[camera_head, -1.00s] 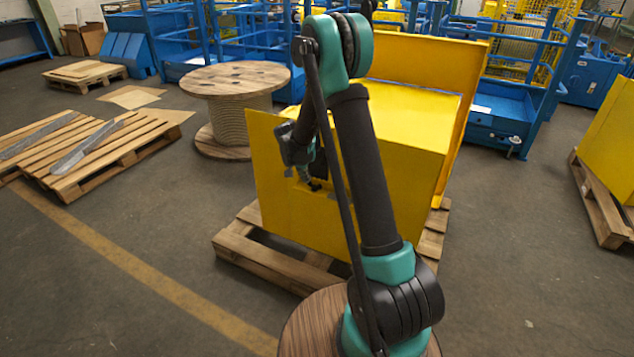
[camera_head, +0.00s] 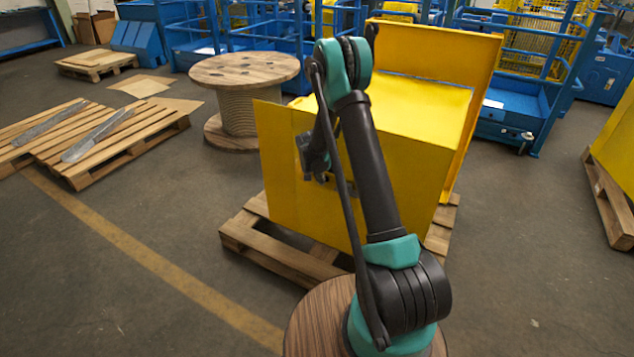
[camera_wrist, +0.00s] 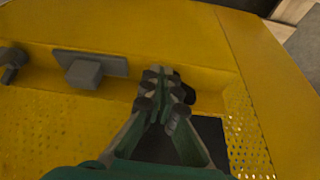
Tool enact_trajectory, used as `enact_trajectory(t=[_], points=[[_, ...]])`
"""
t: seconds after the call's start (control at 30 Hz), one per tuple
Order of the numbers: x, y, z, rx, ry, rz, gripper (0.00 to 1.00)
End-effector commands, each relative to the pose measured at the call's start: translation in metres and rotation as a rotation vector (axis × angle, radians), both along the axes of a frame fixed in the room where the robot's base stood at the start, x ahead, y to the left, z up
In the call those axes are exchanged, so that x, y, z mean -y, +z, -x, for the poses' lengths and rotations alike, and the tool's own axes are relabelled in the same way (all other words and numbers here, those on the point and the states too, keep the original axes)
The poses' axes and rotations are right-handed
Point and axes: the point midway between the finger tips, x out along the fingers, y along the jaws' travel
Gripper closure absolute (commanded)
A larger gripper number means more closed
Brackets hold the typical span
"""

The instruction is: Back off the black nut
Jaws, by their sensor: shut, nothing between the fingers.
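My gripper (camera_wrist: 156,98) is shut and empty in the wrist view, its fingertips together over the yellow machine housing (camera_wrist: 60,125). A dark rounded part (camera_wrist: 185,92) shows just right of the fingertips, partly hidden by them. It may be the black nut, but it is too dark to be sure, and I cannot tell whether the fingers touch it. In the head view the yellow housing (camera_head: 400,165) stands on a pallet, and my gripper end is small and mostly hidden by my arm at its front face.
In the wrist view a grey block on a plate (camera_wrist: 85,73) and another grey part (camera_wrist: 12,60) sit to the left. A perforated yellow panel (camera_wrist: 245,125) is at right. The pallet (camera_head: 275,262) carries the housing; a cable spool (camera_head: 240,80) stands behind left.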

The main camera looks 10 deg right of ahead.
Motion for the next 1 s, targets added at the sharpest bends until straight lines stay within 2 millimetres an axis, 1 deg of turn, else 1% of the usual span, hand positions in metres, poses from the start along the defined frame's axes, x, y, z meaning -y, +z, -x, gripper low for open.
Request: enact_trajectory(t=[0.13, 0.47, 0.63, 1.0], points=[[0.006, 0.000, -0.006, 0.000, -0.001, 0.000, 1.00], [0.006, 0.000, -0.007, 0.000, 0.000, 0.000, 1.00], [0.015, 0.001, -0.014, 0.000, 0.000, 0.001, 1.00], [0.016, 0.001, -0.013, 0.001, -0.001, 0.002, 1.00]])
